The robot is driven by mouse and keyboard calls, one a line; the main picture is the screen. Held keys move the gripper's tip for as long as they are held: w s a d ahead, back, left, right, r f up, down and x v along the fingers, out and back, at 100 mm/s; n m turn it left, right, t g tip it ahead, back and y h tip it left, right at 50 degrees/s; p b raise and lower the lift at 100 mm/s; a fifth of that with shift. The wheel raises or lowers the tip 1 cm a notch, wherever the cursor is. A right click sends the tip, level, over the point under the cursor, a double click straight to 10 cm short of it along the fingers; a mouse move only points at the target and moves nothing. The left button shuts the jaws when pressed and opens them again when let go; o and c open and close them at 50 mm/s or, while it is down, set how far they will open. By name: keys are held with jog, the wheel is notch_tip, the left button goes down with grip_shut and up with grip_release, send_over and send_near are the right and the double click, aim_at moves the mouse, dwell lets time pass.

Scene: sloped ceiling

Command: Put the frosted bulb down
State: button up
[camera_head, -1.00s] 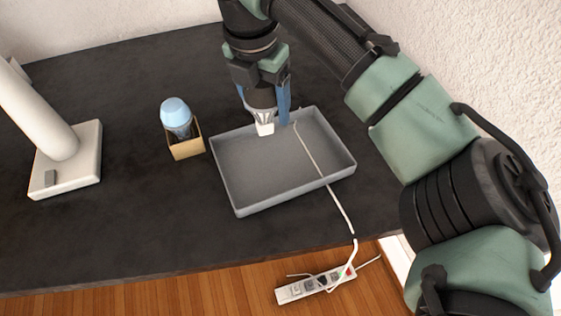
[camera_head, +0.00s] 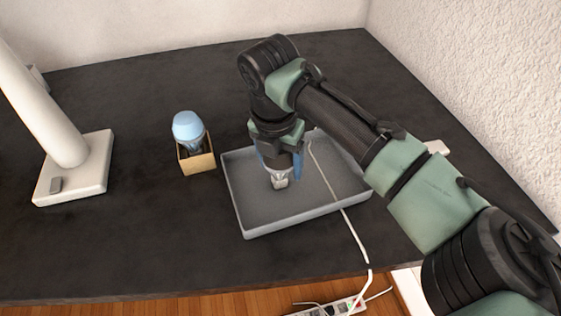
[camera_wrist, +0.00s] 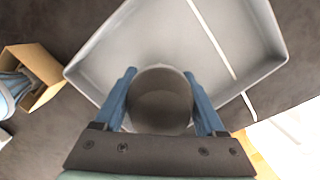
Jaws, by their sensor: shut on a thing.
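My gripper (camera_head: 279,168) points down over the grey tray (camera_head: 243,229) and is shut on the frosted bulb (camera_head: 279,183). Only the pale lower end of the bulb shows below the fingers in the head view. In the wrist view the bulb (camera_wrist: 160,100) is a round, dark grey shape between two blue fingers. The tray (camera_wrist: 262,45) lies under it in that view. The bulb is inside the tray's outline; I cannot tell whether it touches the tray floor.
A small cardboard box (camera_head: 197,164) holding a blue bulb (camera_head: 187,126) stands left of the tray. A white lamp stand (camera_head: 75,180) is further left. A white cord (camera_head: 330,186) crosses the tray to a power strip (camera_head: 335,308) below the table edge. The dark tabletop (camera_head: 120,245) is clear in front.

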jog(key=shift+f, duration=0.1)
jog(key=o, duration=1.3)
jog(key=r, duration=0.4)
jog(key=s+r+p, duration=0.1)
jog(key=r, duration=0.3)
jog(key=r+p, duration=0.1)
jog(key=r, duration=0.3)
jog(key=shift+s+a+r, duration=0.1)
jog(key=shift+s+a, duration=0.2)
jog(key=shift+s, duration=0.05)
